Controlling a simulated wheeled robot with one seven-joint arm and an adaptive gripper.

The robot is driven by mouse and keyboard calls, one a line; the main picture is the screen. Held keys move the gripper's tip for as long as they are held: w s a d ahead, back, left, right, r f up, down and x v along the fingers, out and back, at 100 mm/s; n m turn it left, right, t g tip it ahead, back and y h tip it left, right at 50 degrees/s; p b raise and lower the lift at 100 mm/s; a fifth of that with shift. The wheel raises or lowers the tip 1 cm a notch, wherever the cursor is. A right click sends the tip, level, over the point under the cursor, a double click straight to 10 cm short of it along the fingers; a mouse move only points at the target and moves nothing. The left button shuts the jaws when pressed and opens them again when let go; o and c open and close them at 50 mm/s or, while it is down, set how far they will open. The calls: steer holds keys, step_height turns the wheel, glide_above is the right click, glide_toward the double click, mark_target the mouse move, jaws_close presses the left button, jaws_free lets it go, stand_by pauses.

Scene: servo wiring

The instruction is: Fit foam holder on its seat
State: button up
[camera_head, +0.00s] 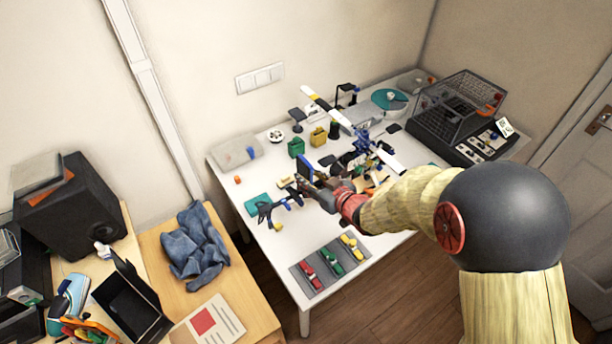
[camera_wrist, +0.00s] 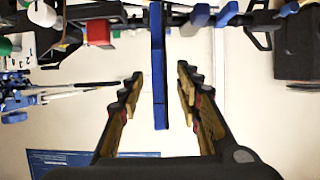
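My gripper (camera_head: 309,184) reaches over the white table from the right. In the wrist view its two fingers (camera_wrist: 160,100) are apart, with a gap on each side of a thin blue upright piece (camera_wrist: 158,60) that shows between them. The blue piece also shows in the head view (camera_head: 305,166), just beyond my gripper. I cannot tell whether this piece is the foam holder or part of a stand. No seat can be made out clearly; small dark and blue parts crowd the area around my gripper.
The white table (camera_head: 282,240) has a grey mat (camera_head: 318,285) with red, green and yellow items at its front. A propeller-like bar (camera_head: 328,106) rises behind my gripper. A wire cage (camera_head: 460,105) stands back right.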

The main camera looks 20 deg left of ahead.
steer(key=v, duration=0.9)
steer(key=shift+s+d+r, duration=0.15)
steer(key=shift+s+d, duration=0.1)
steer(key=d+f+m+g+h, duration=0.1)
steer(key=d+f+h, duration=0.4)
steer(key=d+f, duration=0.2)
steer(key=s+d+r+m+g+h, duration=0.15)
steer(key=s+d+h, duration=0.3)
steer(key=d, duration=0.65)
steer(key=s+d+r+m, duration=0.3)
steer(key=s+d+r, duration=0.2)
steer(key=s+r, duration=0.4)
steer(key=s+d+r+m+b, duration=0.1)
steer(key=s+d+r+m, duration=0.3)
steer(key=s+r, duration=0.5)
step_height(320, 180, up, 3)
steer(key=shift+d+f+g+h, duration=0.25)
steer(key=shift+d+g+h, duration=0.1)
steer(key=shift+d, duration=0.15)
